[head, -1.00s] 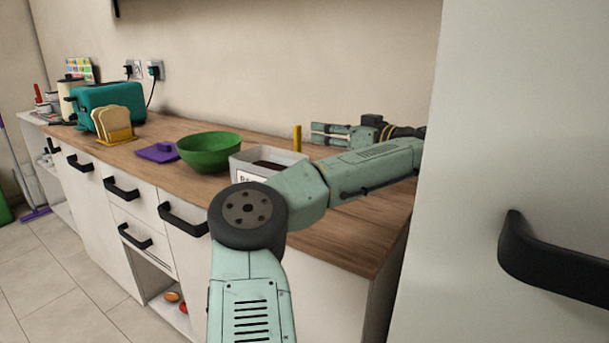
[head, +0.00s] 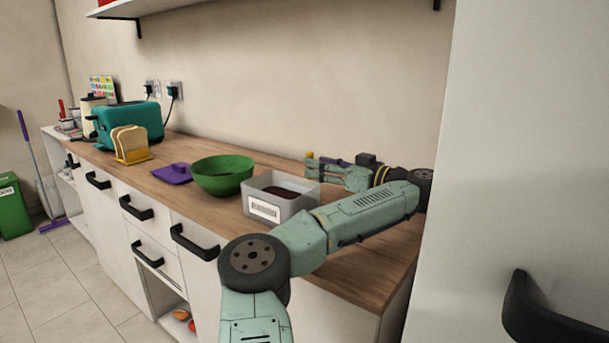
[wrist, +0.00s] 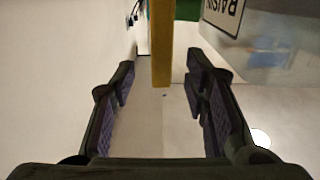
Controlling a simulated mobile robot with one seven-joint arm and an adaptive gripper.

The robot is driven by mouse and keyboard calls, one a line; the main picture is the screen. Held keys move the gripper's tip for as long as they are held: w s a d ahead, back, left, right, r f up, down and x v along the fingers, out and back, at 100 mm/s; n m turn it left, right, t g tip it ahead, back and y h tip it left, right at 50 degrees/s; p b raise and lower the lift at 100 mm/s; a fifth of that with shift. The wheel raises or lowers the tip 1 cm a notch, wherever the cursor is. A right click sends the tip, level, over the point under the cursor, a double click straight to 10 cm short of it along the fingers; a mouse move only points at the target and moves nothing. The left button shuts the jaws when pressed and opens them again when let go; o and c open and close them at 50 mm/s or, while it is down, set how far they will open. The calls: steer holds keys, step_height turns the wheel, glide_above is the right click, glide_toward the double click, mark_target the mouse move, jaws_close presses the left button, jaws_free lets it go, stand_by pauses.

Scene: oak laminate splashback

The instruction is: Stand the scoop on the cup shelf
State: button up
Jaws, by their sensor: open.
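A yellow upright handle (head: 309,155), which looks like the scoop's, shows at my gripper's fingertips in the head view; its lower part is hidden. In the wrist view the yellow handle (wrist: 162,40) lies between the tips of my open fingers, with a gap on each side. My gripper (head: 312,168) points left, above the back of the worktop behind the grey bin. The scoop's bowl is not visible. A white wall shelf (head: 185,10) runs along the top left; I cannot tell whether it is the cup shelf.
The grey bin (head: 250,208) has dark contents; its label reads "RAISIN" in the wrist view (wrist: 225,14). A green bowl (head: 222,176), purple lidded item (head: 172,174), bread rack (head: 131,146) and teal toaster (head: 130,124) stand further left. A tall white front (head: 530,150) closes the right.

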steer(key=p+x, duration=0.3)
steer(key=p, duration=0.1)
steer(key=shift+w+a+r, duration=0.15)
steer(key=shift+a+r, duration=0.05)
steer(key=shift+a, duration=0.2)
steer(key=shift+c, duration=0.4)
jaws_close()
